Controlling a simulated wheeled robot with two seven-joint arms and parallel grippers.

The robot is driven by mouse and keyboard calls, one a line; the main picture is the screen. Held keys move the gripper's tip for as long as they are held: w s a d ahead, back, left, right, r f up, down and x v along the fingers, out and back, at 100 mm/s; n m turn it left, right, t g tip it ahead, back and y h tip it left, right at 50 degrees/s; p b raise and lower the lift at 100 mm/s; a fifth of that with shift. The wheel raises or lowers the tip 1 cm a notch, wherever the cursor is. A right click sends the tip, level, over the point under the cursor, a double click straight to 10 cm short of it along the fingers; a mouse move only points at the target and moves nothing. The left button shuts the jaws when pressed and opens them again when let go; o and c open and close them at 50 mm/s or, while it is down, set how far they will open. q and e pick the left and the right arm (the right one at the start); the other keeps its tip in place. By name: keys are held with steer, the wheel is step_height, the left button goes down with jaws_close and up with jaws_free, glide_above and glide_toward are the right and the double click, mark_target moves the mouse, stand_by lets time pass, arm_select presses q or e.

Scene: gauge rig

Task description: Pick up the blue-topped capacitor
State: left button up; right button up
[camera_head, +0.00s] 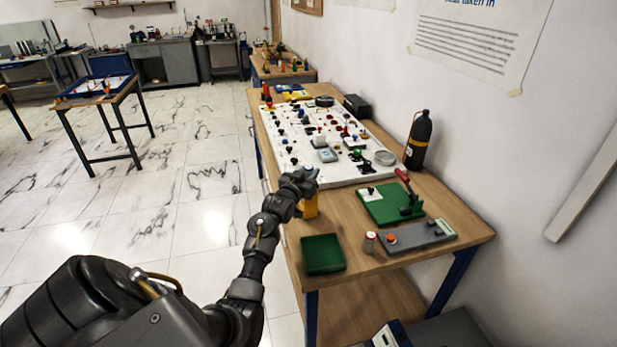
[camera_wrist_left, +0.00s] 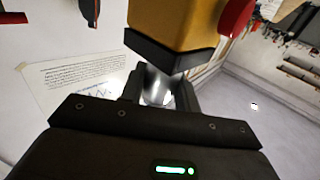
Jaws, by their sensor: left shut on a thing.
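My left gripper (camera_head: 308,178) is over the near left edge of the white panel. In the left wrist view its jaws (camera_wrist_left: 158,98) are shut on a silver cylindrical body (camera_wrist_left: 156,88), which I take to be the capacitor. A small bluish patch (camera_head: 311,171) shows at the gripper's tip in the head view, but it is too small to be sure it is the top. A yellow block (camera_head: 309,207) shows just below the gripper. In the wrist view a yellow block with a black end (camera_wrist_left: 176,22) and a red knob (camera_wrist_left: 236,17) is close beyond the jaws. My right gripper is not in view.
The white panel (camera_head: 352,176) holds many small parts on a wooden table (camera_head: 462,222). A green tray (camera_head: 322,254), a green fixture with a red lever (camera_head: 383,207), a grey box with an orange button (camera_head: 420,236) and a black bottle (camera_head: 418,141) stand around it.

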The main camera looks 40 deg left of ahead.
mark_target(308, 169)
arm_select(q)
steer(key=shift+r+b, duration=0.4)
steer(key=shift+r, duration=0.1)
steer(key=r, duration=0.1)
steer(key=r+b, duration=0.1)
steer(key=shift+s+r, duration=0.25)
steer(key=shift+r, duration=0.05)
steer(key=s+d+r+b, duration=0.1)
steer(key=s+d+r, duration=0.1)
steer(key=s+r, duration=0.7)
steer(key=s, duration=0.4)
steer(key=shift+s+r, duration=0.2)
steer(key=shift+r, duration=0.05)
steer(key=shift+d, duration=0.1)
